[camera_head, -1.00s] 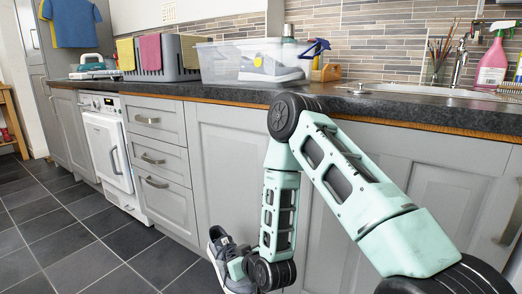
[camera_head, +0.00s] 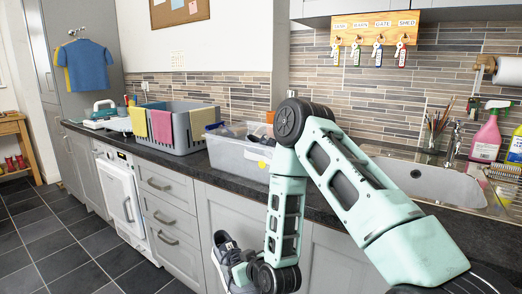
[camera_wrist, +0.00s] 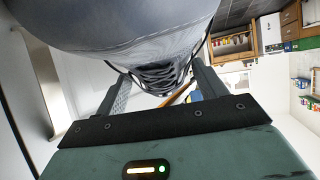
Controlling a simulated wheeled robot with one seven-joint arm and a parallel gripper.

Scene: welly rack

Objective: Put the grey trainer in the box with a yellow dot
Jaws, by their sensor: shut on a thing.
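The grey trainer (camera_head: 226,258) has a white sole and hangs in front of the grey cupboard doors, below the worktop. My gripper (camera_head: 244,268) is shut on it. The trainer (camera_wrist: 140,35) fills the top of the wrist view, with its dark laces between my two fingers (camera_wrist: 162,84). The clear plastic box (camera_head: 228,155) with a yellow dot (camera_head: 262,165) stands on the worktop, above and behind the trainer. Its top looks open. A grey and blue shoe-like thing shows inside it, partly hidden by the wall.
A grey crate (camera_head: 183,144) with yellow and pink cloths stands left of the box. The dark worktop (camera_head: 320,205) edge lies between the trainer and the box. A sink (camera_head: 425,182) and spray bottle (camera_head: 486,138) are at the right. My arm hides the worktop right of the box.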

